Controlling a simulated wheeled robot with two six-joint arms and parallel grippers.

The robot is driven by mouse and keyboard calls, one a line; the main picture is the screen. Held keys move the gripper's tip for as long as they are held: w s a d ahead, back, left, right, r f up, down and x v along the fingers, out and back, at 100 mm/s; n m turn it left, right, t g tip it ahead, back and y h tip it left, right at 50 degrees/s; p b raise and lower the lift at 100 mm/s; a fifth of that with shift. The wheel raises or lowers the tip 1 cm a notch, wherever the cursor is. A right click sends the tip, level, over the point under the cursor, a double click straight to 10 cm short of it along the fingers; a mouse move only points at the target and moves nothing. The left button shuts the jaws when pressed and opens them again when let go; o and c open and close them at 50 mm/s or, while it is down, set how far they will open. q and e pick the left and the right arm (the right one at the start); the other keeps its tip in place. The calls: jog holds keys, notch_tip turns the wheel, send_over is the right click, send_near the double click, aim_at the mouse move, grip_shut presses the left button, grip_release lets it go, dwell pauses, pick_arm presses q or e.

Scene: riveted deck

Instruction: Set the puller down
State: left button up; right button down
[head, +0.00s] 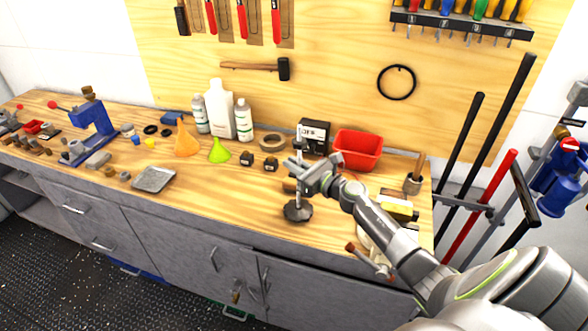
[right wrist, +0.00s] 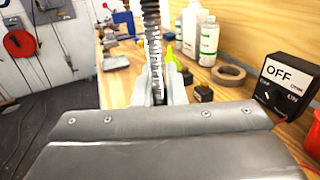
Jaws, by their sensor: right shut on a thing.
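The puller is a slim upright tool with a threaded rod and a dark round foot (head: 298,211). Its threaded rod (right wrist: 151,32) rises between the fingers in the right wrist view. My right gripper (head: 297,168) is shut on the rod, at the front part of the wooden workbench (head: 225,195). The puller looks upright. I cannot tell whether its foot touches the bench top or hangs just above it. The lower part of the puller is hidden by the gripper in the right wrist view. My left gripper is not in view.
Behind the puller stand a black OFF switch box (head: 314,136), a red bin (head: 357,150) and a tape roll (head: 270,142). The bench's front left of the puller is clear up to a metal tray (head: 154,179).

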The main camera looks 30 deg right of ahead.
jog(key=shift+f, duration=0.1)
jog(key=shift+f, duration=0.15)
jog(key=c, duration=1.5)
grip_release()
jog(key=shift+b+v, duration=2.4)
jog(key=shift+v, duration=3.7)
